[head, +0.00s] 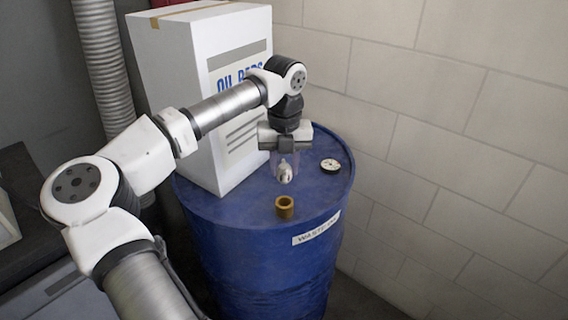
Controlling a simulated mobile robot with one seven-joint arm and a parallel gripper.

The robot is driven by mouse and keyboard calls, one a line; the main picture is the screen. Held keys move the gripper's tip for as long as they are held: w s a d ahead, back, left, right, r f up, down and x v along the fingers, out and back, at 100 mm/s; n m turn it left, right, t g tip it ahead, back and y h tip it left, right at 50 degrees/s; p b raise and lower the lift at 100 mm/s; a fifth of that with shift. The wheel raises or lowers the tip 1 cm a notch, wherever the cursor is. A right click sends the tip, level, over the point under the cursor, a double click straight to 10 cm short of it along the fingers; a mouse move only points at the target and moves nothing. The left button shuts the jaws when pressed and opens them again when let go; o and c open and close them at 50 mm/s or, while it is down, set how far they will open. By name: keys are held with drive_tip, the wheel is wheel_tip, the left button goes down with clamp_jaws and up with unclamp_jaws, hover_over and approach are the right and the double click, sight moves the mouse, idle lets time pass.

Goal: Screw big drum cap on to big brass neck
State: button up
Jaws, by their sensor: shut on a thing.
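My gripper (285,172) points down above the lid of the blue drum (230,207). It is shut on a small pale grey piece (285,176), which looks like the big drum cap. The piece is partly hidden between the fingers, so its exact shape and tilt are hard to tell. The big brass neck (285,207) stands upright on the drum top, nearer the front rim, with its open mouth up. In the picture the held piece is just above and behind the neck, apart from it.
A round black-and-white piece (330,166) sits on the drum top to the right. A tall white box (190,90) labelled for oil stands on the drum behind and left of my gripper. A block wall (440,130) rises close behind. The drum's front rim is clear.

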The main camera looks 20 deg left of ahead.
drive_tip(key=shift+f+b, duration=1.5)
drive_tip(key=shift+f, duration=1.55)
drive_tip(key=shift+f+b, duration=0.85)
drive_tip(key=shift+b, duration=0.4)
drive_tip(key=shift+r, duration=0.1)
drive_tip(key=m, duration=1.2)
drive_tip(key=shift+p, duration=0.4)
drive_tip(key=m, duration=0.6)
drive_tip(key=shift+m, duration=0.4)
drive_tip(key=m, duration=0.6)
drive_tip(key=shift+p, duration=0.3)
drive_tip(key=o, duration=1.1)
